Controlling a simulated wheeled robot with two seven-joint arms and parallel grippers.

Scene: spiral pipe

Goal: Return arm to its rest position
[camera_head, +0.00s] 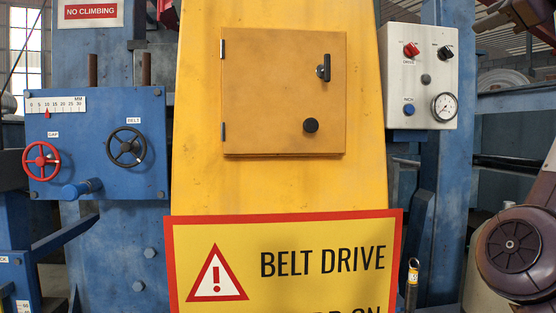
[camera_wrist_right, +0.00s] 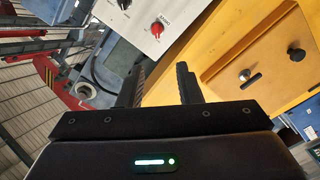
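My right gripper (camera_wrist_right: 160,84) shows in the right wrist view with its two black fingers apart and nothing visible between them. It faces the grey control box and the yellow housing, seen tilted. In the head view, parts that look like my right arm lie along the right edge; its fingers cannot be made out there. My left gripper is in neither view. The yellow door (camera_head: 280,92) on the yellow housing (camera_head: 200,185) is closed, with a black handle (camera_head: 324,68) and a black knob (camera_head: 311,126). The door also shows in the right wrist view (camera_wrist_right: 283,68).
The control box (camera_head: 420,85) carries a red knob (camera_head: 411,49), a black knob (camera_head: 445,52), a blue button (camera_head: 409,109) and a gauge (camera_head: 444,107). A blue panel (camera_head: 90,110) with red (camera_head: 41,161) and black (camera_head: 126,147) handwheels is left. A BELT DRIVE sign (camera_head: 285,240) stands low in front.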

